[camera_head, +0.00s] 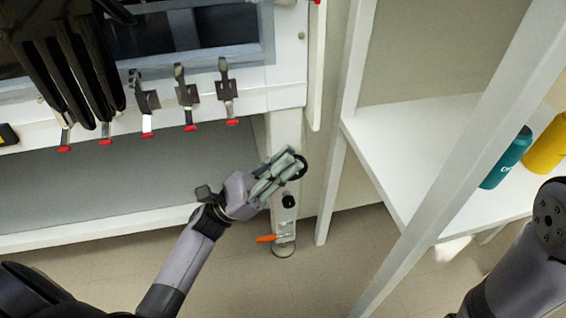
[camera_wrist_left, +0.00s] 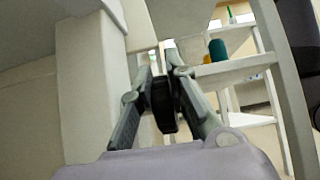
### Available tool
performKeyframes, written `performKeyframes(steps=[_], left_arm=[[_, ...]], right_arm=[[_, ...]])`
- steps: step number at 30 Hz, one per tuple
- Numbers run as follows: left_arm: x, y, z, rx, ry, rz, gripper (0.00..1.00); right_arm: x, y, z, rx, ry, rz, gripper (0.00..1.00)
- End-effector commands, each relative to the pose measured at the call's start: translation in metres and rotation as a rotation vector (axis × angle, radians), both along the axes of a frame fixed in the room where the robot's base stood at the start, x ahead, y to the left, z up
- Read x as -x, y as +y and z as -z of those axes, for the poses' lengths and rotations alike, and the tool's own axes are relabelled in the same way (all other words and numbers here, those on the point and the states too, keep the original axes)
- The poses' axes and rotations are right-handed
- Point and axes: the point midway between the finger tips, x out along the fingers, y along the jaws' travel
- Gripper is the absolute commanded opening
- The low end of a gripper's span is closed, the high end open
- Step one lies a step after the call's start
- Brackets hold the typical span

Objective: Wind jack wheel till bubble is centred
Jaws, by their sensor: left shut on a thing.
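The jack wheel (camera_head: 300,168) is a black ring-shaped part at the right front leg (camera_head: 286,130) of the white glovebox stand. My left gripper (camera_head: 290,166) is shut on it, and its fingers hide much of the wheel. In the left wrist view the dark wheel (camera_wrist_left: 164,104) sits between the two fingers of the left gripper (camera_wrist_left: 166,90). A small black knob (camera_head: 288,201) and an orange lever (camera_head: 266,238) show lower on the leg, above its round foot (camera_head: 283,250). I cannot make out a bubble. My right gripper is not in view.
Several red-tipped clamps (camera_head: 187,95) line the stand's front edge, with black gloves (camera_head: 65,65) hanging at the left. A white shelf (camera_head: 420,140) on the right holds a teal bottle (camera_head: 507,158) and a yellow bottle (camera_head: 546,146). The floor before the leg is clear.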

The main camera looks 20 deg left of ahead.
Motion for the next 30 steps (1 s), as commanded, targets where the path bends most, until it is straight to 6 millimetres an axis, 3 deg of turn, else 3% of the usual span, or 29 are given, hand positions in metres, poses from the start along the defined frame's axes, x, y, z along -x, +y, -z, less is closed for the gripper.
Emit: performKeyframes(steps=[6,7,10,22,30], left_arm=[[0.000,0.000,-0.001,0.001,-0.001,-0.001,0.00],[0.000,0.000,-0.001,0.000,0.000,-0.001,0.16],[0.000,0.000,-0.001,0.000,0.000,-0.001,0.23],[0.002,0.004,0.005,-0.001,0.002,0.000,0.23],[0.023,0.036,0.040,-0.001,0.006,-0.004,0.23]], right_arm=[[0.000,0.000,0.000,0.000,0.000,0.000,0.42],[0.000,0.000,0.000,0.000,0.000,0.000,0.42],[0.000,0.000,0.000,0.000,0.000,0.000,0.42],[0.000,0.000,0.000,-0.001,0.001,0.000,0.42],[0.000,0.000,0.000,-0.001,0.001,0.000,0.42]])
